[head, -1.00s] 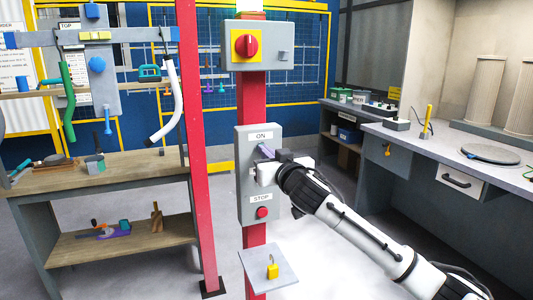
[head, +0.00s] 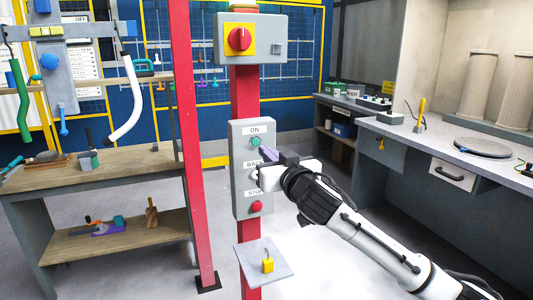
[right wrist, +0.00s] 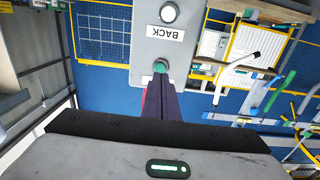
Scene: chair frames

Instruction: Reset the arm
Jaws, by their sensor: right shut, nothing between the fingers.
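My right gripper (head: 268,155) is shut and empty, at the grey control panel (head: 240,205) on a red post. Its dark purple fingers show from behind in the right wrist view (right wrist: 165,88), tips together, overlapping the lower edge of the green button (right wrist: 160,66). I cannot tell whether they touch the panel. In the head view the green button (head: 255,142) under the ON label is uncovered. The gripper partly covers the BACK label and the area below it. The red button (head: 256,206) sits at the STOP label. My left gripper is not in view.
A wooden workbench (head: 110,165) stands left, and a counter (head: 470,150) right.

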